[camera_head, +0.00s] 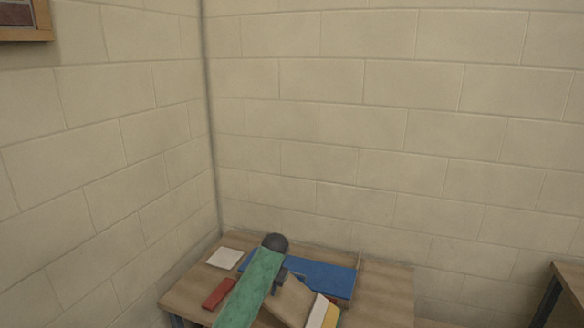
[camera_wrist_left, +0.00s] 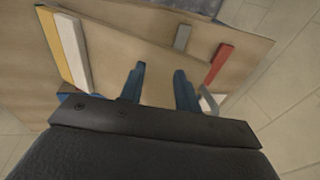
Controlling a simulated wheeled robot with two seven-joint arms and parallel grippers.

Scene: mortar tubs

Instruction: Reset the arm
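My left gripper (camera_head: 282,277) is low over the wooden table (camera_head: 385,295) in the head view, beside a green length that ends in a dark round part and looks like my arm. In the left wrist view its two blue fingers (camera_wrist_left: 160,67) stand apart with nothing held between them. A light brown board (camera_wrist_left: 110,45) lies beyond the fingertips; I cannot tell whether they touch it. My right gripper is in neither view.
On the table are a red bar (camera_head: 218,293), a white square piece (camera_head: 225,258), a blue panel (camera_head: 325,277) and white and yellow strips (camera_head: 322,312). Block walls (camera_head: 400,120) close off the back and left. Another wooden table (camera_head: 572,282) stands at right. The first table's right end is bare.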

